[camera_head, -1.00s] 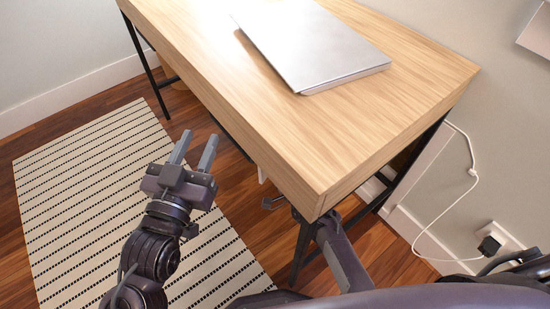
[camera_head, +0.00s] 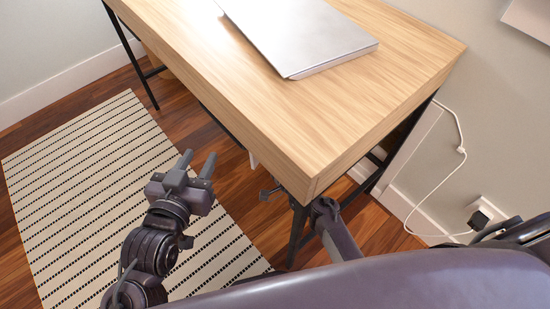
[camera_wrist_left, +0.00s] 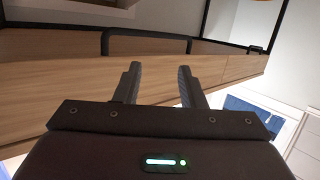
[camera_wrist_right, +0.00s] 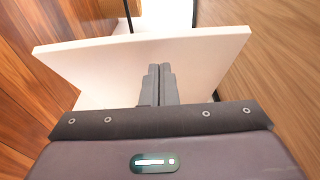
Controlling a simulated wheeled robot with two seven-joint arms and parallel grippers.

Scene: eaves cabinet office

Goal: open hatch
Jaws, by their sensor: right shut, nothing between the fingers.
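A pale flat panel (camera_wrist_right: 95,65), which may be the hatch, lies across the right wrist view just beyond my right fingers. Whether they touch it I cannot tell. My right gripper (camera_wrist_right: 160,70) is shut and empty. In the head view it is largely hidden below the desk corner. A small white edge (camera_head: 253,160) shows under the desk's front side there, perhaps the same panel. My left gripper (camera_head: 200,160) is open and empty above the rug, left of the desk. Its spread fingers also show in the left wrist view (camera_wrist_left: 158,72), with a dark bar (camera_wrist_left: 146,38) beyond them.
The wooden desk (camera_head: 345,110) on black legs fills the middle, with a closed silver laptop (camera_head: 300,40) on it. A striped rug (camera_head: 85,180) covers the floor at left. A white cable (camera_head: 462,150) runs to a wall socket (camera_head: 482,214) at right.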

